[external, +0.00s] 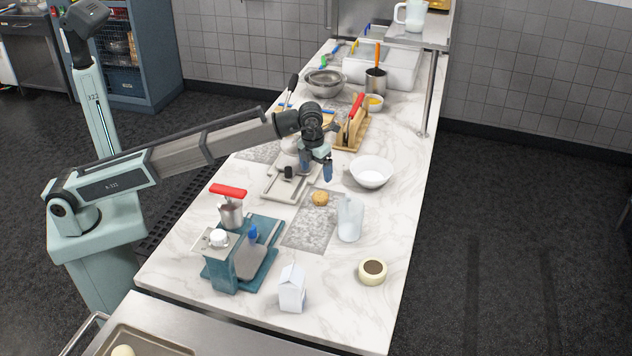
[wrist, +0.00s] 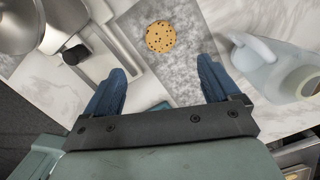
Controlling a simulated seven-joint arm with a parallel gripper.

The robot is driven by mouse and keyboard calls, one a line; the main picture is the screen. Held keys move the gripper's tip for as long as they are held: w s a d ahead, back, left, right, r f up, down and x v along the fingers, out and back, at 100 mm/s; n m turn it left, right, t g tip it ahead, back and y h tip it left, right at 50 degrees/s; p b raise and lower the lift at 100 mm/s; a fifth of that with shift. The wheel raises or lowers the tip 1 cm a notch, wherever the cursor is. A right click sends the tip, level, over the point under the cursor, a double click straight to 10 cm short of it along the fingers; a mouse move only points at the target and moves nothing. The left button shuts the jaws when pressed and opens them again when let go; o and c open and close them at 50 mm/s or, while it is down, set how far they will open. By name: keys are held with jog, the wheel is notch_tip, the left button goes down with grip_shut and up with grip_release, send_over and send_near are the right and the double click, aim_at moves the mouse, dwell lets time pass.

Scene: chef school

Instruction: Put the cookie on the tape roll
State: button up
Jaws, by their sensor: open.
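The cookie (external: 320,198) is round and golden brown, and lies on a grey patterned patch of the counter. In the wrist view the cookie (wrist: 160,36) shows dark chips and lies ahead of the fingertips, roughly between their lines. The tape roll (external: 372,271), a cream ring with a dark centre, lies flat near the counter's near right part; it is not in the wrist view. My gripper (external: 316,172) is above the counter, just behind and above the cookie. In the wrist view my gripper (wrist: 163,83) has its two blue fingers wide apart with nothing between them.
A clear pitcher (external: 350,218) stands close right of the cookie, with a white bowl (external: 371,172) behind it. A milk carton (external: 291,289) and a teal slicer (external: 240,262) stand nearer the front. Counter around the tape roll is clear.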

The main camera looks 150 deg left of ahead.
aim_at(320, 195)
jog(key=f, duration=0.3)
jog(key=a+f, duration=0.1)
jog(key=f, duration=0.7)
jog(key=shift+s+a+f, duration=0.15)
jog(key=shift+s+a, duration=0.1)
jog(key=shift+a, duration=0.1)
jog(key=shift+c, duration=0.3)
jog(key=c, duration=1.2)
jog(key=shift+o, duration=0.2)
notch_tip(320, 195, up, 10)
